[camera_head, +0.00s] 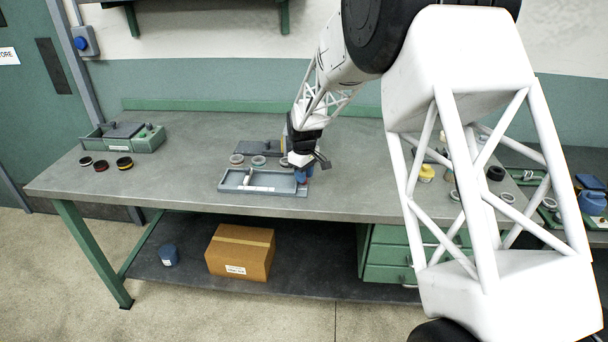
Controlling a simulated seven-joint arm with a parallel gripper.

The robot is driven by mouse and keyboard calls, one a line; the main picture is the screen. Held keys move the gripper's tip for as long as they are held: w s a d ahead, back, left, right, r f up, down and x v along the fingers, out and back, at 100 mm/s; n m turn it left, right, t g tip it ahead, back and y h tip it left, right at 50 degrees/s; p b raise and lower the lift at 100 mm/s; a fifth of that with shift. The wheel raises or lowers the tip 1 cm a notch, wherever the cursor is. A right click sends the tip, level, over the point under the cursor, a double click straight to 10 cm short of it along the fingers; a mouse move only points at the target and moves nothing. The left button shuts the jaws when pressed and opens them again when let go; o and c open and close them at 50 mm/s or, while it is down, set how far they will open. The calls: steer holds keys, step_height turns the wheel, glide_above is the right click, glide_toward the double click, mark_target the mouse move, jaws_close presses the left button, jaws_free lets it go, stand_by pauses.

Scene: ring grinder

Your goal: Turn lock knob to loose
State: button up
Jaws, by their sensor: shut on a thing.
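My gripper (305,163) reaches down over the right end of a grey, shallow, tray-like fixture (235,188) on the bench. It is shut on a small blue part (302,174) at that end, which looks like the lock knob. The fingers and wrist hide much of the knob, so its turn position cannot be read. A white cylindrical piece (248,178) lies in the fixture, left of the knob.
Several rings, one of them green-grey (259,160), lie behind the fixture. A green and grey organiser (147,143) and dark rings (101,165) are at the left of the bench (180,190). A yellow object (426,173) stands right. A cardboard box (240,252) sits on the lower shelf.

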steer(key=o, duration=0.9)
steer(key=shift+o, duration=0.2)
steer(key=shift+r, duration=3.95)
